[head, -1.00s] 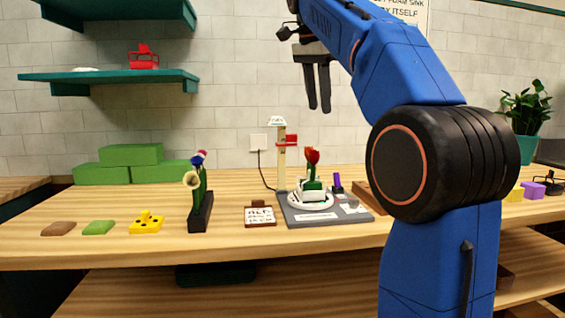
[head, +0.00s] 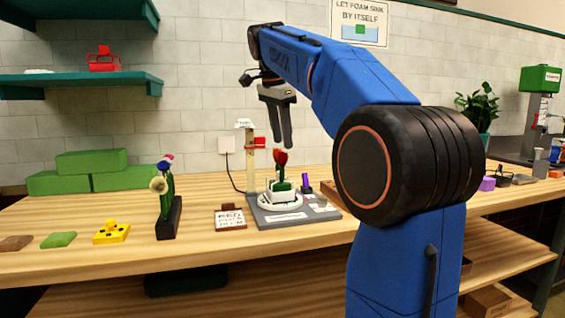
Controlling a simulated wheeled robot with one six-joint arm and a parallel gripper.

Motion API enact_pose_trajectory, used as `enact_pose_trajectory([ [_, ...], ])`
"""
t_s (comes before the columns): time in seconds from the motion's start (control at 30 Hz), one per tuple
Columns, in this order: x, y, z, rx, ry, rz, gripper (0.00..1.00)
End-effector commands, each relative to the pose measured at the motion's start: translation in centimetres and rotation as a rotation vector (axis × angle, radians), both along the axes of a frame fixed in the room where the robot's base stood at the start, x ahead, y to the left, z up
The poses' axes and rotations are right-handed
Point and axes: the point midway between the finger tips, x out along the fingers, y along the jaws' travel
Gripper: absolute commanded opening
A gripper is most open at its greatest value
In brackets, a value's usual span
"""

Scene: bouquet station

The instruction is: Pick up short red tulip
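A red tulip (head: 280,158) stands upright in a white and green holder (head: 281,192) on a round white plate, on a grey base (head: 255,214). I cannot tell from here whether it is short or long, or whether several red blooms overlap. My gripper (head: 285,146) points down just above the red tulip in the picture, its two dark fingers nearly parallel with a narrow gap between them. Nothing shows between the fingers. I cannot tell how far apart in depth the gripper and the tulip are.
A post with a red slider (head: 252,146) rises behind the plate. A dark rack (head: 169,217) with other flowers stands to the left. A yellow block (head: 111,233), a small sign (head: 230,218) and green foam blocks (head: 92,162) are on the table. A purple piece (head: 306,184) stands right of the plate.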

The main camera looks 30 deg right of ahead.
Motion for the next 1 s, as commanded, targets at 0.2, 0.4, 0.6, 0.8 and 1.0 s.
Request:
enact_pose_trajectory([
  [0.2,0.1,-0.3,-1.2,0.000,0.000,0.000,0.37],
  [0.4,0.4,-0.5,-3.5,0.000,0.001,0.000,0.37],
  [0.6,0.8,-1.0,-5.7,0.000,0.001,-0.001,0.37],
  [0.8,0.9,-1.1,-6.1,0.000,-0.002,0.000,0.37],
  [1.0,0.9,-1.1,-6.1,0.000,-0.002,0.000,0.20],
])
